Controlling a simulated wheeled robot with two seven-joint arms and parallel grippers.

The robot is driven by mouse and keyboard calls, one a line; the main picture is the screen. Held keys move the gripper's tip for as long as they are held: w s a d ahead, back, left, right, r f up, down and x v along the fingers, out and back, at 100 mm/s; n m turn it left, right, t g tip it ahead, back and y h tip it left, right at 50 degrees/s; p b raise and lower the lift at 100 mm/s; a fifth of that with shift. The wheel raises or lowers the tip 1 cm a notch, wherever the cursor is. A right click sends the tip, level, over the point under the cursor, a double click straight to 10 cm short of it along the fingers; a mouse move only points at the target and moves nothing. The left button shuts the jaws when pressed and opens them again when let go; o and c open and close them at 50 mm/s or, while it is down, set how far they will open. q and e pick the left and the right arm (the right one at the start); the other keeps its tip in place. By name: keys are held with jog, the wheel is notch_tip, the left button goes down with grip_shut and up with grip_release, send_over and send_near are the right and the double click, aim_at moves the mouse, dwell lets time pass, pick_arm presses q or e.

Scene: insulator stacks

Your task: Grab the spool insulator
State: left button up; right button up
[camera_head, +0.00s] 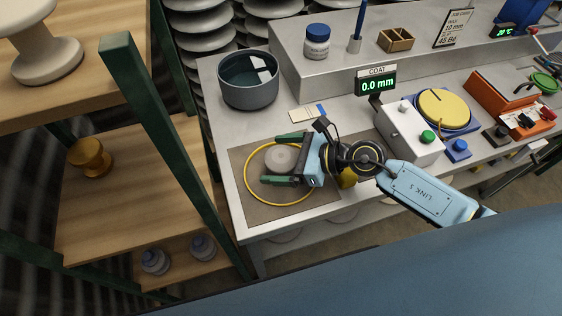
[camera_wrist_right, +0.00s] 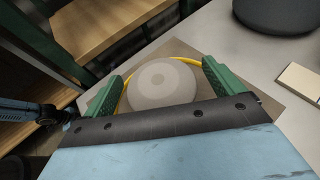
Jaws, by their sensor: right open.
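My right gripper (camera_head: 270,158) is open, with one green finger on each side of the piece. In the right wrist view, the gripper (camera_wrist_right: 163,75) shows gaps between both fingers and the piece. The palm hides its near edge. My left gripper is not in view.
The yellow ring (camera_head: 247,187) lies on the mat (camera_head: 240,160). A dark bowl (camera_head: 248,92) stands behind, beside a card (camera_head: 308,113). A coat meter (camera_head: 408,133) stands to the right. A shelf post (camera_head: 165,135) rises left; a brown spool-shaped piece (camera_head: 90,155) stands on the shelf.

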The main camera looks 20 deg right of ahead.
jog(key=c, duration=1.3)
jog(key=shift+r, duration=0.1)
jog(key=shift+c, duration=0.2)
jog(key=shift+r, duration=0.1)
